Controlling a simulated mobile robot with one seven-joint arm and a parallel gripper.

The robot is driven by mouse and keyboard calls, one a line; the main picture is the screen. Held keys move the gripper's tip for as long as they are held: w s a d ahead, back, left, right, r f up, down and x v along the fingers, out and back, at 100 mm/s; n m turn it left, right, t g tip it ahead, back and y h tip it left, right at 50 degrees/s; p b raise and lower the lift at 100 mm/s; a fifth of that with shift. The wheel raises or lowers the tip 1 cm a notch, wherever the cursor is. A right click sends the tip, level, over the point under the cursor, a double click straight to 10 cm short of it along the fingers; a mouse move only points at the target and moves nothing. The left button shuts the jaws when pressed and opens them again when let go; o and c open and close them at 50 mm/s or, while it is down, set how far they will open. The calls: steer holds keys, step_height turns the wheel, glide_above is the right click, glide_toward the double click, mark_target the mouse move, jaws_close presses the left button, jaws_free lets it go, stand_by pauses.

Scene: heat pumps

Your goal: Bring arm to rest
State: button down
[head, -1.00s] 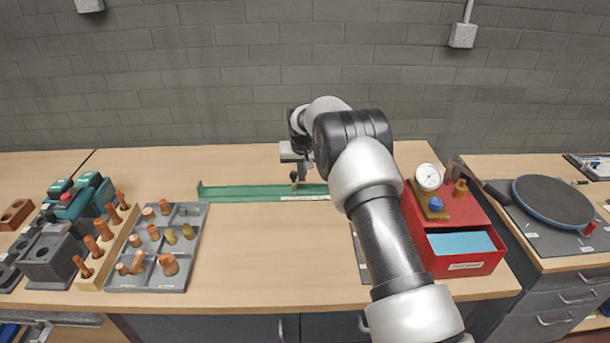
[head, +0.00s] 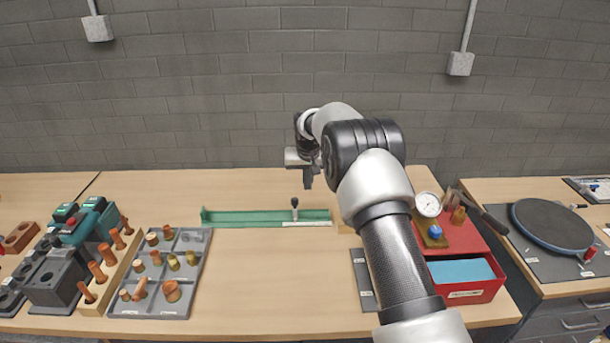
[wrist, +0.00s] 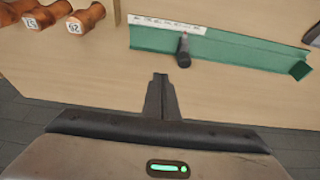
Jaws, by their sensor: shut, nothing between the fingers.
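My gripper (head: 308,180) hangs above the far part of the wooden bench, just behind and above a green channel-shaped fixture (head: 250,218). In the wrist view my gripper (wrist: 160,78) has its fingers together with nothing between them. A dark-knobbed handle (head: 294,205) stands up from the green fixture, apart from my fingers. The fixture with its white scale strip also shows in the wrist view (wrist: 225,50). My arm reaches in from the lower right and hides part of the bench.
A grey tray (head: 200,275) of copper and brass fittings and a wooden rack (head: 100,303) of copper pieces stand at left. A red box (head: 478,292) with a gauge (head: 428,204) is right of my arm. The bench middle is clear.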

steer(key=s+d+v, duration=0.1)
steer(key=d+v, duration=0.1)
steer(key=v, duration=0.6)
steer(key=s+d+f+v, duration=0.1)
steer(key=v, duration=0.6)
steer(key=s+d+r, duration=0.4)
steer(key=s+r, duration=0.8)
steer(key=s, duration=0.3)
steer(key=s+d+f, duration=0.1)
steer(key=s, duration=1.2)
steer(key=s+d+f+t, duration=0.1)
steer(key=s+d, duration=0.1)
steer(key=s, duration=1.1)
steer(key=shift+s+f+t, duration=0.2)
steer(key=shift+s+t, duration=0.1)
steer(key=shift+s, duration=0.1)
steer(key=shift+d, duration=0.1)
